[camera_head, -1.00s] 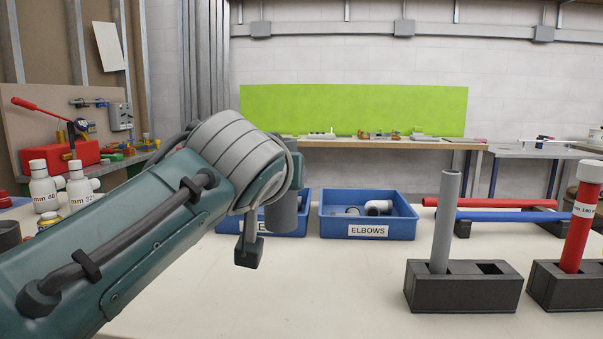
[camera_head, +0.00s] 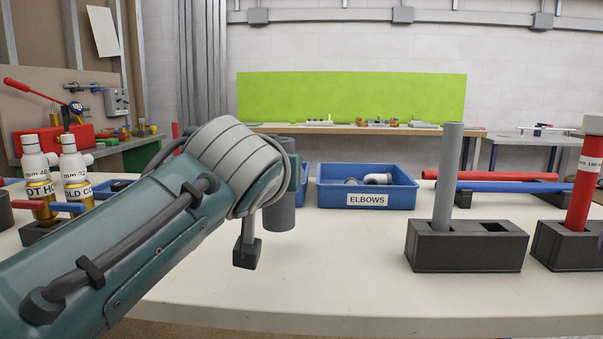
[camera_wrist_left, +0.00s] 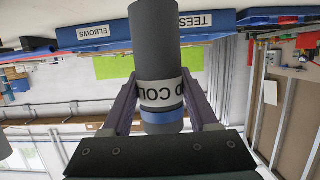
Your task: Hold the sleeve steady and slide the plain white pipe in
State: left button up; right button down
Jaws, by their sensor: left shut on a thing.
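My left gripper (camera_wrist_left: 162,92) is shut on a dark grey cylindrical sleeve (camera_wrist_left: 156,40). The sleeve has a white label, partly readable as "COL", and a blue band. In the head view the sleeve (camera_head: 279,214) hangs above the table, partly hidden behind my left arm. A plain light grey pipe (camera_head: 447,175) without a label stands upright in the left hole of a black block (camera_head: 467,250). No other pipe that could be the white one shows clearly. My right gripper is not in view.
A blue ELBOWS bin (camera_head: 368,201) stands behind the sleeve. Red (camera_head: 497,176) and blue (camera_head: 515,187) pipes lie at the back right. A labelled red pipe (camera_head: 584,185) stands in another block. Valves (camera_head: 75,170) stand at left. The table (camera_head: 345,275) is clear in the middle.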

aim_at(275, 207)
pick_arm(q)
jog(key=shift+f+b, duration=1.65)
jog(key=shift+f, duration=0.75)
jog(key=o, duration=1.2)
jog(key=shift+c, duration=0.2)
grip_shut()
